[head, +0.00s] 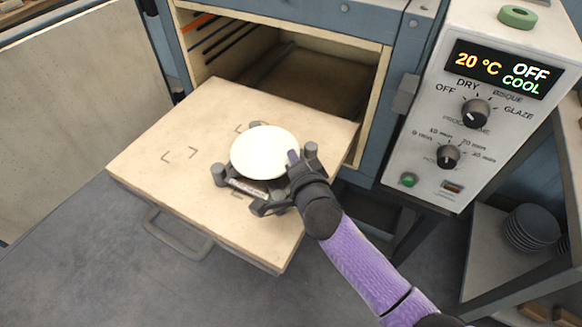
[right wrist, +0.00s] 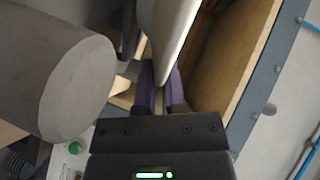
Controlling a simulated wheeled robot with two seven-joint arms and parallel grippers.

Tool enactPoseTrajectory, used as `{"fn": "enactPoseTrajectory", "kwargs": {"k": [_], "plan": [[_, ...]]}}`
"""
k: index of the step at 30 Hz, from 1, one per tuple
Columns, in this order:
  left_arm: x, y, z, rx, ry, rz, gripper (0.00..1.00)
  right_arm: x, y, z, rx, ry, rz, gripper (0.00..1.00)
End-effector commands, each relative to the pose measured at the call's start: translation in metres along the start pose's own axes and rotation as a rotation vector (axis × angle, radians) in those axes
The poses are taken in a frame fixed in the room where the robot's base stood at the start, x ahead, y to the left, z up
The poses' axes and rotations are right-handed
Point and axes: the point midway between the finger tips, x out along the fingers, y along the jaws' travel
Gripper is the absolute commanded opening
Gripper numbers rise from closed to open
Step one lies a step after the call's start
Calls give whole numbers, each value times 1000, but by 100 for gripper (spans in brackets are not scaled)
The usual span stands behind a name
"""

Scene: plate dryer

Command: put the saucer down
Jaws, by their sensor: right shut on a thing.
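The white saucer (head: 264,152) is over the grey stand with short posts (head: 220,174) on the pulled-out shelf. I cannot tell whether the saucer touches the stand or hangs just above it. My right gripper (head: 293,160) is shut on the saucer's right edge. In the right wrist view the purple fingers (right wrist: 160,92) lie on both sides of the thin saucer (right wrist: 172,35), seen edge-on. The saucer hides the middle of the stand. My left gripper is not in view.
The pale shelf (head: 165,185) extends from the open dryer chamber (head: 310,80) and has corner marks on bare board at left. The control box (head: 495,130) reads 20 °C, OFF, COOL. Dark plates (head: 533,228) are stacked on a lower rack at right. An open door stands at left.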

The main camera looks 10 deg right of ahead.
Motion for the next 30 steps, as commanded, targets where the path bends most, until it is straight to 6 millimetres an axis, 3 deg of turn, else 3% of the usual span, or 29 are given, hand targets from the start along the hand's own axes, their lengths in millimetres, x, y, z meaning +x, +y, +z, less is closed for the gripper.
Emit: {"fn": "enactPoseTrajectory", "kwargs": {"k": [2,11,12,17,26,30], "plan": [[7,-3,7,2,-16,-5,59,4,10,4,0,0,0,0],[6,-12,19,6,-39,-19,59,3,10,4,2,0,-2,0],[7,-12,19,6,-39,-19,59,4,11,4,1,0,-1,15],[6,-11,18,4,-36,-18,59,3,10,4,1,0,-1,48],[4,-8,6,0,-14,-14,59,2,7,3,0,1,-2,48],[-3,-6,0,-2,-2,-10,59,-15,6,3,5,-1,1,48]]}}
